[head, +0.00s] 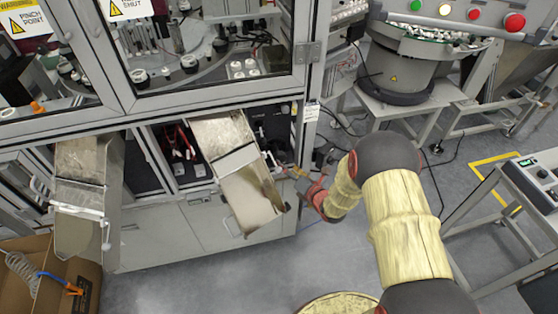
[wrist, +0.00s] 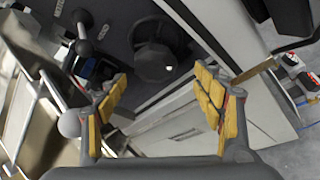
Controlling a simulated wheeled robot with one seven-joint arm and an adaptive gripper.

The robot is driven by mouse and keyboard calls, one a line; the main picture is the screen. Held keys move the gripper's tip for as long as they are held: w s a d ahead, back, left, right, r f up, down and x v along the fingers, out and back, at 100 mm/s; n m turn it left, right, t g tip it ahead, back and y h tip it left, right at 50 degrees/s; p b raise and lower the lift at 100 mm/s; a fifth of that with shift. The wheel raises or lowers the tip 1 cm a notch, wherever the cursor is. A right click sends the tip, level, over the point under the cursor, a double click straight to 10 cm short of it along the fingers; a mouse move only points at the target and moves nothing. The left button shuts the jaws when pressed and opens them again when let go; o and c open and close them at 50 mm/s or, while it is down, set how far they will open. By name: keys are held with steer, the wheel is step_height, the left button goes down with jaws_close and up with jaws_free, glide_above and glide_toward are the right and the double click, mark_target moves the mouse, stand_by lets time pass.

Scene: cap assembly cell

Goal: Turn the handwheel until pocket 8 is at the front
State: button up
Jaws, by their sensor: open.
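A dark round part that looks like the handwheel (wrist: 154,60) sits on a dark panel in the wrist view, just beyond and between my fingertips. I cannot make out the handwheel clearly in the head view. My gripper (wrist: 162,86) is open with nothing between its yellow-padded fingers. In the head view my gripper (head: 296,174) is at the lower right of the machine's front, beside a metal chute. The rotary table (head: 205,72) with its pockets shows behind the glass doors. I cannot read any pocket number.
Two metal chutes, left (head: 85,210) and right (head: 245,190), stick out from the machine. A bowl feeder (head: 400,72) stands behind at right. A cardboard box (head: 45,250) is front left.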

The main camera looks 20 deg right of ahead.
mark_target(281, 160)
steer(key=x, duration=0.4)
steer(key=b+x, duration=0.1)
steer(key=x, duration=0.1)
steer(key=shift+w+a+r, duration=0.1)
steer(key=shift+w+r, duration=0.2)
steer(key=shift+r, duration=0.05)
steer(key=shift+c, duration=0.9)
steer(key=c, duration=1)
